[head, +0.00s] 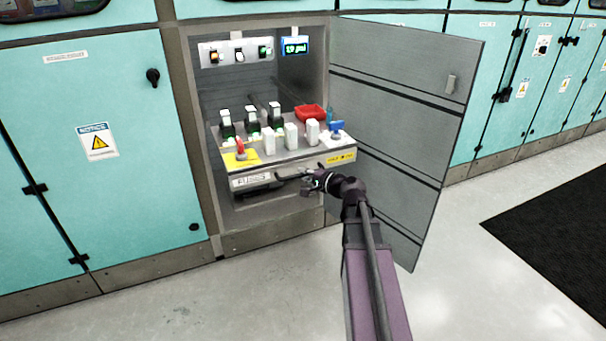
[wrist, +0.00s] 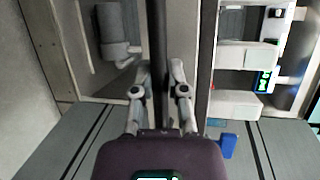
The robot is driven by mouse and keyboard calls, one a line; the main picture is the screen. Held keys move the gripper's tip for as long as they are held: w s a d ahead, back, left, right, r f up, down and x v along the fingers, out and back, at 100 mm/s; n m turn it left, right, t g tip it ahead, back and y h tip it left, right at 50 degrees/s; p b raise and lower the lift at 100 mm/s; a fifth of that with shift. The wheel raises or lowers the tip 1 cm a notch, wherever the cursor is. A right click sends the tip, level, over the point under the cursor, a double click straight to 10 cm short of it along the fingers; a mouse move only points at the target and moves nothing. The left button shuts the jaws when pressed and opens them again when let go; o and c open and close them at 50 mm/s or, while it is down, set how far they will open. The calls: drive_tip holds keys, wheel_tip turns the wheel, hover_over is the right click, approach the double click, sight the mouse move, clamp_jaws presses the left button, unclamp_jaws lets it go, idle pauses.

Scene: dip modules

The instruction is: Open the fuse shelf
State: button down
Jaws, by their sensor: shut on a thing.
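The fuse shelf (head: 292,174) is in the open cabinet in the head view, its front panel facing me with a white label and a yellow label. Fuse modules stand on its top: black ones (head: 252,122) at the back and white ones (head: 291,136) in front. A dark bar handle (head: 264,187) runs along the shelf front. My gripper (head: 310,179) is at the right part of this handle. In the wrist view the dark bar (wrist: 156,40) runs between the fingers of my gripper (wrist: 159,88), which are shut on it.
The grey cabinet door (head: 405,110) stands swung open just right of my arm. A red tray (head: 310,113), a red switch (head: 240,147) and a blue switch (head: 336,128) sit on the shelf top. The floor in front is clear; a black mat (head: 555,235) lies right.

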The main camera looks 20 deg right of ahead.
drive_tip(key=c, duration=0.6)
unclamp_jaws()
drive_tip(key=shift+c, duration=0.2)
drive_tip(key=shift+s, duration=0.15)
